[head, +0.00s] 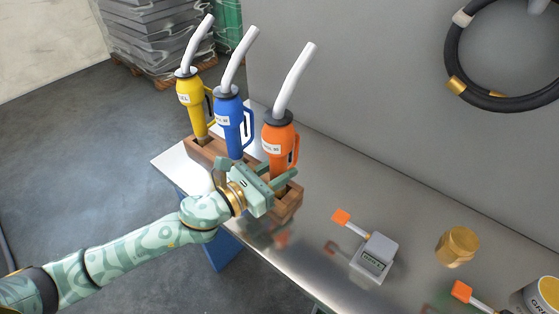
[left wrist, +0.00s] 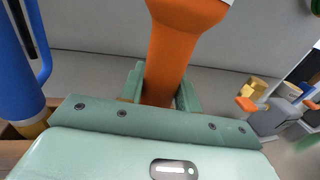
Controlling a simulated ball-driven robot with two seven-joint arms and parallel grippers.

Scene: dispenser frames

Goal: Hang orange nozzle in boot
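The orange nozzle (head: 278,137) is upright, its white spout pointing up, over the right end of a wooden holder (head: 287,204). My left gripper (head: 280,175) is at its lower part. In the left wrist view the two green fingers lie against both sides of the orange nozzle (left wrist: 168,60), and the gripper looks shut on it. Its bottom end is hidden behind the gripper, so I cannot tell whether it rests in the holder. A blue nozzle (head: 230,125) and a yellow nozzle (head: 191,97) stand to its left in the holder. My right gripper is not in view.
A grey box with a display (head: 375,258) and an orange-tipped arm (head: 341,217) stands right of the holder on the metal table. A brass jar (head: 457,247) and a can (head: 545,296) are farther right. A black hose (head: 452,55) hangs on the grey wall.

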